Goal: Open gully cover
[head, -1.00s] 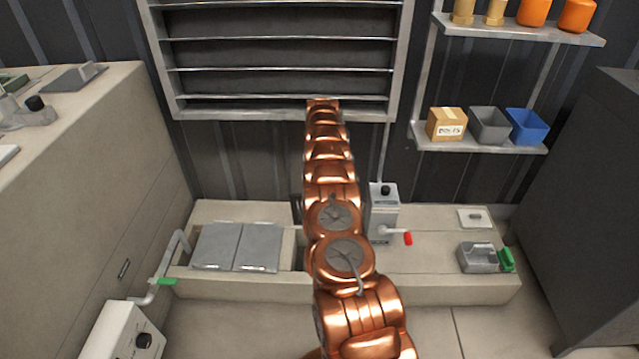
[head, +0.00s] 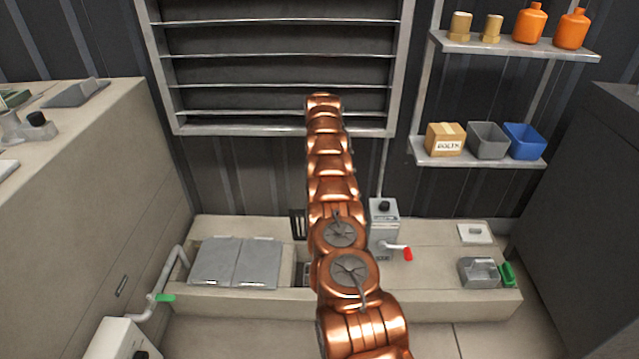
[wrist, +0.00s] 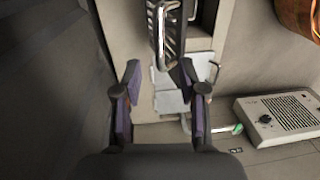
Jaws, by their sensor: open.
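A dark slatted grate with a bright bar handle (wrist: 162,35) shows at the top of the wrist view, in a pale surround. It may be the gully cover. In the head view a dark slatted piece (head: 298,224) stands beside my arm, mostly hidden by it. Two grey flat panels (head: 236,262) lie on the low plinth to its left; grey panels also show in the wrist view (wrist: 172,101). My gripper (wrist: 160,75) is open and empty, its fingers on either side of the view's middle, below the handle in the picture. The head view does not show my gripper.
A control box with a red-tipped lever (head: 384,225) stands right of my arm on the plinth (head: 440,290). A pipe with a green lever (head: 165,297) is at the left. A white box with a black knob (wrist: 278,117) is at the right in the wrist view.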

